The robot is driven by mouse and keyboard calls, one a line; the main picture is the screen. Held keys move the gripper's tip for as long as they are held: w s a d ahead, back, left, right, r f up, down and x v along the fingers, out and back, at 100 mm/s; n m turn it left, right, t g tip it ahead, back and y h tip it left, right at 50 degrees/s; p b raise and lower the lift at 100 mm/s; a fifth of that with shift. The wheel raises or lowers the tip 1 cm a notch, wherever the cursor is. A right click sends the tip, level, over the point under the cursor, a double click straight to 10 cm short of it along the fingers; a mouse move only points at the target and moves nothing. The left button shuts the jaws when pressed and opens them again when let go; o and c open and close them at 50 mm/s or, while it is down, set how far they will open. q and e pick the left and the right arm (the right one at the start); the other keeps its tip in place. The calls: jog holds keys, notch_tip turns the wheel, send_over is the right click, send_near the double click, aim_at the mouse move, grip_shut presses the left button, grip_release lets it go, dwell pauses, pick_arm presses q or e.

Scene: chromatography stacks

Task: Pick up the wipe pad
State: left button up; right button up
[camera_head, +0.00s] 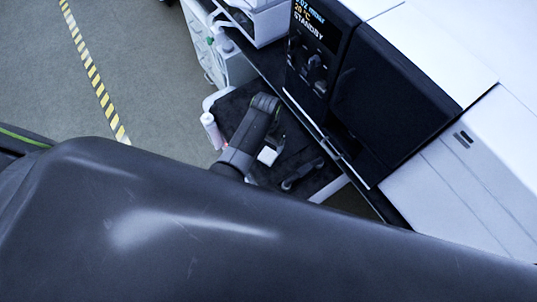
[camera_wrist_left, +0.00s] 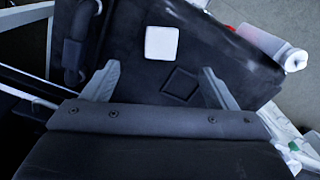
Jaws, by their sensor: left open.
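The wipe pad is a small white square (camera_head: 267,155) lying flat on a dark surface. It also shows in the left wrist view (camera_wrist_left: 161,43), beyond my fingertips. My left gripper (camera_wrist_left: 160,85) is open, with its two fingers spread wide and nothing between them but the dark surface and a square outline on it. In the head view the left gripper (camera_head: 276,138) is small and partly hidden by its own wrist, close to the pad. I cannot tell its exact height above the surface. My right gripper is not in view.
A white cylindrical container (camera_head: 211,130) is at the surface's left edge. A dark handle-like object (camera_head: 302,174) lies to the pad's right. A tall instrument with a display (camera_head: 318,45) stands close on the right. Open floor (camera_head: 160,60) is to the left.

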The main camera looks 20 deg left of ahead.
pick_arm(q)
jog(key=b, duration=0.2)
send_over(266, 158)
notch_tip(266, 158, down, 4)
jog(key=f+b, duration=0.3)
jog(key=shift+d+f, duration=0.2)
jog(key=shift+f+b, duration=0.55)
jog(key=shift+b, duration=0.25)
jog(key=f+b, duration=0.1)
jog(key=b, duration=0.1)
jog(key=f+b, duration=0.4)
jog(key=shift+a+f+b, duration=0.1)
jog(key=shift+a+b, duration=0.15)
jog(key=shift+b, duration=0.05)
jog(key=shift+s, duration=0.1)
jog(key=shift+c, duration=0.4)
jog(key=c, duration=1)
